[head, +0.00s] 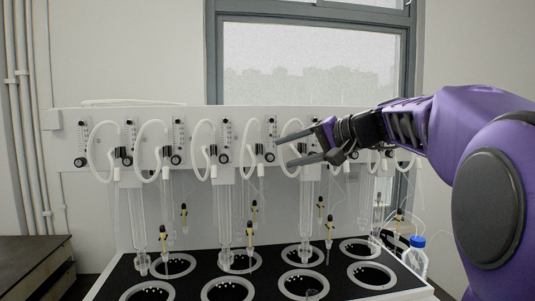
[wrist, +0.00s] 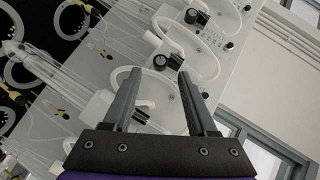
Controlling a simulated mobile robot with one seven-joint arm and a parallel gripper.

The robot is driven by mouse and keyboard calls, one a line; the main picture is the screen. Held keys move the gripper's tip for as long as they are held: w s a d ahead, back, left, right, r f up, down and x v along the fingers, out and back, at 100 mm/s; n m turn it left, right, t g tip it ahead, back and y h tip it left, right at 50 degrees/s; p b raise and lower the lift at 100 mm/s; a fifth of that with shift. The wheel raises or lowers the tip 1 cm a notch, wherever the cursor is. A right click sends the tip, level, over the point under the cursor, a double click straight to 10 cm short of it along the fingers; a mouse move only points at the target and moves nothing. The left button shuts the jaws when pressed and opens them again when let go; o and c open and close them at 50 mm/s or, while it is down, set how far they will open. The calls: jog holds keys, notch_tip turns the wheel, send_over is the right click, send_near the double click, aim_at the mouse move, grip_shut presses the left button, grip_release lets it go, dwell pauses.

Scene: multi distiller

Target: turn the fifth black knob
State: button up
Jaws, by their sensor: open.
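A row of black knobs runs along the white panel of the distiller, below small clear flow meters. Counting from the left in the head view, the fifth black knob (head: 270,157) is just left of my fingertips. My gripper (head: 285,152) is open and empty, its two dark fingers pointing left, one above the other. In the wrist view my gripper (wrist: 154,73) has a black knob (wrist: 160,61) showing between and just beyond its fingertips. I cannot tell from the wrist view which number this knob is, and no contact is visible. My gripper hides the panel just to the right.
White looped tubes (head: 205,135) stick out from the panel beside the knobs. Glass columns (head: 137,220) hang below over a black deck (head: 205,278) with white rings (head: 303,255). A blue-capped bottle (head: 416,257) stands at the right. A window (head: 310,60) is behind.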

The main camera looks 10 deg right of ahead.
aim_at(274, 156)
jog(key=shift+x, duration=1.85)
grip_shut()
